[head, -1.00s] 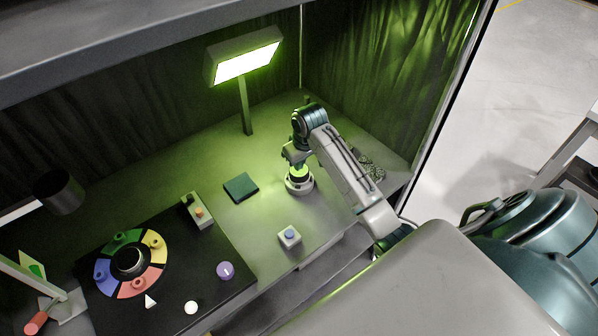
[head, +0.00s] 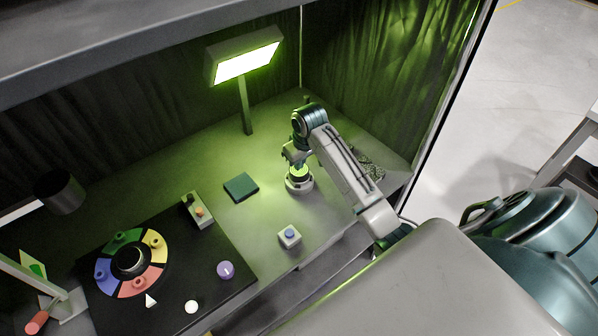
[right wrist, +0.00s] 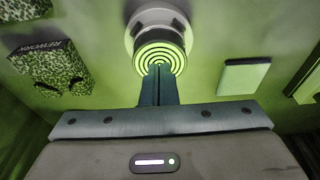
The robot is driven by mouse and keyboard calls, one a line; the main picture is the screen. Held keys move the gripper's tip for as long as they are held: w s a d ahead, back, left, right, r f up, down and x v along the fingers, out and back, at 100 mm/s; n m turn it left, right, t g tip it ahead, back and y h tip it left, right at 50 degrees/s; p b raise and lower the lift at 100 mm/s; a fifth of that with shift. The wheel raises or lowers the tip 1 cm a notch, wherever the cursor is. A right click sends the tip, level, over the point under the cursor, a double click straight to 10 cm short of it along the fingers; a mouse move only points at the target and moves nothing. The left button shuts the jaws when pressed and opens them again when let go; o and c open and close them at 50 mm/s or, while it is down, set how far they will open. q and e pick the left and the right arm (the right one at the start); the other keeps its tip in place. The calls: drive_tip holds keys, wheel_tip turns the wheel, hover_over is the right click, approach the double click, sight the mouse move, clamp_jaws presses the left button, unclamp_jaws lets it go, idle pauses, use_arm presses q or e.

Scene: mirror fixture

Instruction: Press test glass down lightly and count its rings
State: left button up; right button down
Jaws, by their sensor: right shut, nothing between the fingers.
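The test glass (right wrist: 158,50) shows in the right wrist view as a round disc with several bright green and dark concentric rings. It sits in a pale round holder (right wrist: 138,20), which stands on the bench in the head view (head: 299,186). My right gripper (right wrist: 157,72) is shut and empty, its fingertips over the near part of the glass and hiding some of its rings. I cannot tell for sure whether the tips touch the glass. In the head view my right gripper (head: 297,163) points down over the holder. My left gripper is out of view.
A lit green lamp (head: 247,62) stands behind. A dark green pad (head: 241,187) and a blue-button box (head: 289,236) lie near the holder. A colored dial (head: 154,241) is at left. A speckled block labelled REWORK (right wrist: 50,68) lies beside the holder.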

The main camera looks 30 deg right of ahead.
drive_tip(key=shift+w+v, duration=0.25)
drive_tip(key=shift+v, duration=0.9)
drive_tip(key=shift+w+v, duration=0.25)
drive_tip(key=shift+v, duration=0.9)
drive_tip(key=shift+w+v, duration=0.25)
drive_tip(key=shift+v, duration=0.9)
drive_tip(key=shift+r, duration=0.1)
